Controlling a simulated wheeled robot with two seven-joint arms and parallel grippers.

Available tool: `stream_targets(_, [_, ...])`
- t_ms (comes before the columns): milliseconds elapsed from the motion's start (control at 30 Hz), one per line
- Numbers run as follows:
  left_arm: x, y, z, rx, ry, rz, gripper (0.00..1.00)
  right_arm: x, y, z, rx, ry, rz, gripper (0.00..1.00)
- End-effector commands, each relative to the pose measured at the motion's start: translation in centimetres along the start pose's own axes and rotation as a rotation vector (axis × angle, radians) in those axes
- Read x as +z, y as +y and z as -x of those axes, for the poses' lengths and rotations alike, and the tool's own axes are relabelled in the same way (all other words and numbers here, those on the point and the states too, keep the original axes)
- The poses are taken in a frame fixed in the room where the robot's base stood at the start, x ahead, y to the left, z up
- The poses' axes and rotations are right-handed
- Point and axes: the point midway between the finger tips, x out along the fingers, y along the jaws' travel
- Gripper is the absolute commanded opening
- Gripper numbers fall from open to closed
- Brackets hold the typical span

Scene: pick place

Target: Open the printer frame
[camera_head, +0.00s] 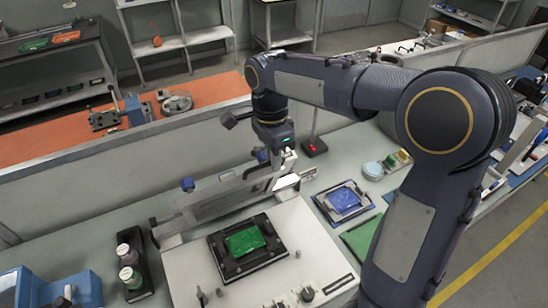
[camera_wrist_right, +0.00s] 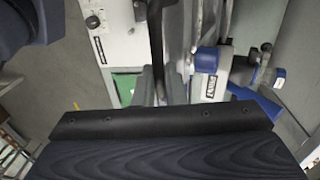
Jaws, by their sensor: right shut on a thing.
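The printer (camera_head: 310,238) is a white-topped machine on the bench in the lower middle of the head view. Its grey frame (camera_head: 205,207) with blue knobs stands raised and tilted along the back of the printer top. A green board (camera_head: 244,240) lies in a black holder (camera_head: 222,268) in front of it, uncovered. My right gripper (camera_head: 283,162) is at the frame's right end. In the right wrist view its fingers (camera_wrist_right: 161,88) are shut on a dark bar (camera_wrist_right: 156,35), seemingly the frame's handle. The exact contact is partly hidden. My left gripper is not in view.
A blue fixture (camera_head: 345,200) and small round containers (camera_head: 373,170) stand right of the printer. A low partition (camera_head: 110,150) runs behind the bench.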

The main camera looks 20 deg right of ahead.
Motion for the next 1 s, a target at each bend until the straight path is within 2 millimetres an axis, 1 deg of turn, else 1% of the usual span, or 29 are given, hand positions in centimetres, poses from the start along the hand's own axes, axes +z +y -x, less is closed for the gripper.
stream_targets(33, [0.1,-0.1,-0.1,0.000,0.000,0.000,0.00,0.0,-0.1,-0.5,0.004,0.001,0.002,0.00])
stream_targets(167, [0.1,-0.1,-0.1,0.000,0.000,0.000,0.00,0.0,-0.1,-0.6,0.005,0.001,0.002,0.00])
stream_targets(200, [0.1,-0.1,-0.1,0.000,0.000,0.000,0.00,0.0,-0.1,-0.6,0.005,0.001,0.002,0.13])
stream_targets(333, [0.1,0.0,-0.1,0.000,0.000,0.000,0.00,0.0,0.0,-0.5,0.004,0.001,0.001,0.30])
stream_targets(367, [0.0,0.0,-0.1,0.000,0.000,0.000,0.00,0.0,0.0,-0.4,0.004,0.001,0.001,0.32])
stream_targets(833, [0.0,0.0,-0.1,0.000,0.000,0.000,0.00,0.1,-0.1,0.1,-0.001,0.000,0.000,0.32])
stream_targets(933, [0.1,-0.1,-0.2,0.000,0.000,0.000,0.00,0.1,-0.1,1.1,-0.003,-0.001,0.001,0.32])
stream_targets(1000, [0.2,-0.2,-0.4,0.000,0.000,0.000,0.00,0.1,-0.1,2.2,-0.005,-0.001,0.000,0.32])
